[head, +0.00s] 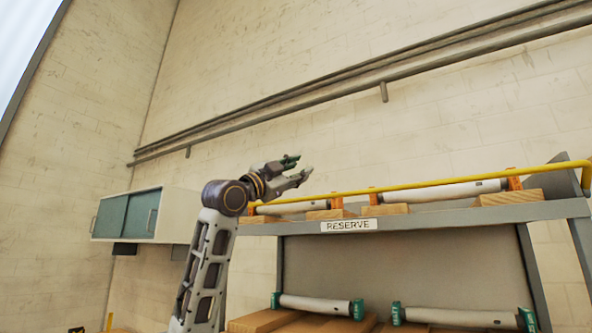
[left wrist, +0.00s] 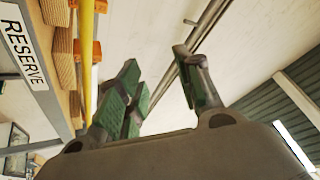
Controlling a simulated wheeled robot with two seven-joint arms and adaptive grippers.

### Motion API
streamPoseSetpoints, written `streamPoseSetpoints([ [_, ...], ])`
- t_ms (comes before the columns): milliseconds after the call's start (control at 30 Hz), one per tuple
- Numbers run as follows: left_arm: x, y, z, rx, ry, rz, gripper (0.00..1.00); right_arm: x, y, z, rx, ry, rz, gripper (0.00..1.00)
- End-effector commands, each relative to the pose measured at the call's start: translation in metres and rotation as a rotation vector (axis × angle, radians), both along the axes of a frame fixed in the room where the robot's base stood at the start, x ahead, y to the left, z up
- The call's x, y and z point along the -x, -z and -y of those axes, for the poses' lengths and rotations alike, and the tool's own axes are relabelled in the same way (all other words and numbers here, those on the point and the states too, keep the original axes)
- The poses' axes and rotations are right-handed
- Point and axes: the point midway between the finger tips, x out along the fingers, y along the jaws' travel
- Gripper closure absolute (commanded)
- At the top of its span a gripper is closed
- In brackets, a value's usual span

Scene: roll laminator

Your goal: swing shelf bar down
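The yellow shelf bar (head: 440,182) runs across the front of the top shelf (head: 450,216), before the white rolls there, and its right end bends at the shelf's corner. My left gripper (head: 298,168) is open and empty, raised above the left part of the bar in the head view. In the left wrist view the bar (left wrist: 87,50) passes to the left of the open fingers (left wrist: 163,92), apart from them. The bar's left end is partly hidden behind my left arm. My right gripper is not in view.
The top shelf holds white rolls (head: 455,191) on wooden blocks (head: 511,197) with orange holders; a RESERVE label (head: 349,225) marks its edge. More green-ended rolls (head: 315,305) lie below. A wall cabinet (head: 128,214) hangs at left. Pipes (head: 300,98) run along the wall. Space above the shelf looks clear.

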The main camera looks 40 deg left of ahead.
Motion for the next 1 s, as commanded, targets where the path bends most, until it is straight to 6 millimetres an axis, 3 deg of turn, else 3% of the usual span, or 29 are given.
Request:
streamPoseSetpoints([
  [33,0.000,0.000,0.000,0.000,0.000,0.000,0.69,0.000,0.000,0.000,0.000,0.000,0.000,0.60],
  [300,0.018,-0.017,0.001,-0.001,0.001,0.034,1.00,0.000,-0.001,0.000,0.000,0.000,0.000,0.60],
  [467,0.048,-0.046,0.009,-0.001,0.020,0.095,1.00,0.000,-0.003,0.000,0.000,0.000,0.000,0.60],
  [700,0.097,-0.095,0.045,-0.017,0.083,0.198,1.00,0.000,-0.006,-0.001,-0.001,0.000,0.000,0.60],
  [1000,0.132,-0.149,0.091,-0.032,0.157,0.268,1.00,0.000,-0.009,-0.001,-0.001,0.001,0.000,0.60],
])
